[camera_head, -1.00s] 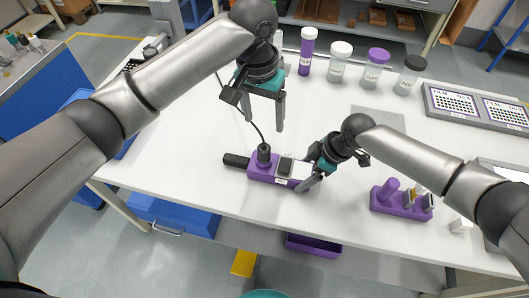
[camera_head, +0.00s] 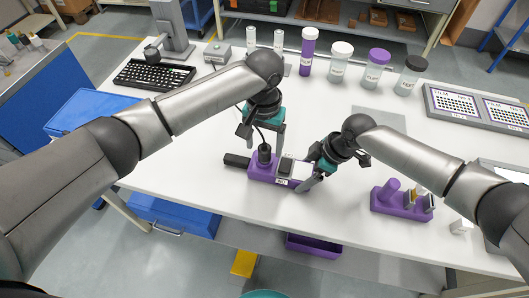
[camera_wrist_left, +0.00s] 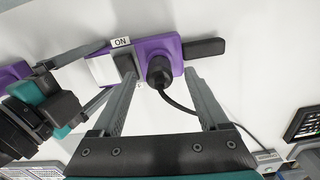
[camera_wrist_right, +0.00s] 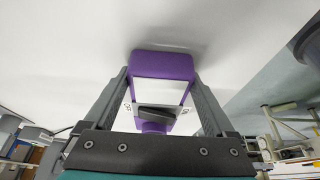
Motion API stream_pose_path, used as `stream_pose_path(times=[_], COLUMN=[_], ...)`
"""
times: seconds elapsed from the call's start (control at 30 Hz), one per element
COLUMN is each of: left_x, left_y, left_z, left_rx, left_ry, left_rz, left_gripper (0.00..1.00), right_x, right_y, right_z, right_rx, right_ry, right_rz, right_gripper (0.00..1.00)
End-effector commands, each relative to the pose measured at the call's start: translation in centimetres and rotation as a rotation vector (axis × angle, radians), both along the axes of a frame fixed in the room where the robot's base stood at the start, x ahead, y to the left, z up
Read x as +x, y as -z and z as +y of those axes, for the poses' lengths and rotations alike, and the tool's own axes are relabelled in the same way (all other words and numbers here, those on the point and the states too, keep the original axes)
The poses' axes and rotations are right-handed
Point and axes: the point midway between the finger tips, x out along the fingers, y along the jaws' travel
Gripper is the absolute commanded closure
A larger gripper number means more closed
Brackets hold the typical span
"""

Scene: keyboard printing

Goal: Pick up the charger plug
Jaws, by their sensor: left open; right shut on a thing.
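The black charger plug (camera_head: 264,154) stands upright in a purple socket block (camera_head: 256,172), with its cord rising from the top. The plug also shows in the left wrist view (camera_wrist_left: 160,72). My left gripper (camera_head: 266,147) is open just above the block, its fingers pointing down. In the left wrist view the plug appears between the open fingertips, and no contact is visible. My right gripper (camera_head: 305,180) is shut on the right end of the socket block. In the right wrist view its fingers lie along both sides of the block (camera_wrist_right: 162,64).
A purple stand (camera_head: 400,203) with small upright parts is to the right. Several bottles (camera_head: 340,62) stand at the back. A keyboard (camera_head: 154,75) lies at the back left. A black bar (camera_head: 236,160) extends from the block's left end. White table is clear around the block.

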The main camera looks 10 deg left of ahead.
Motion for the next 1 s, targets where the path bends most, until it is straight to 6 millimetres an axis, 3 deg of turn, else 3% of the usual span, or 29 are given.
stream_pose_path(times=[0.13, 0.4, 1.0], left_x=[0.0, 0.0, 0.0], left_y=[1.7, 1.9, 1.9], left_z=[0.0, -0.1, -0.1], left_rx=[0.001, 0.000, -0.001], left_ry=[-0.001, 0.000, 0.000], left_rz=[0.001, -0.001, -0.001], left_gripper=[0.23, 0.23, 0.90], right_x=[0.1, 0.1, 0.1], right_y=[-0.1, -0.1, -0.1], right_z=[0.1, 0.1, 0.1], right_rx=[0.002, 0.002, 0.002], right_ry=[0.000, 0.000, 0.000], right_rz=[-0.001, -0.001, -0.001], right_gripper=[0.84, 0.84, 0.84])
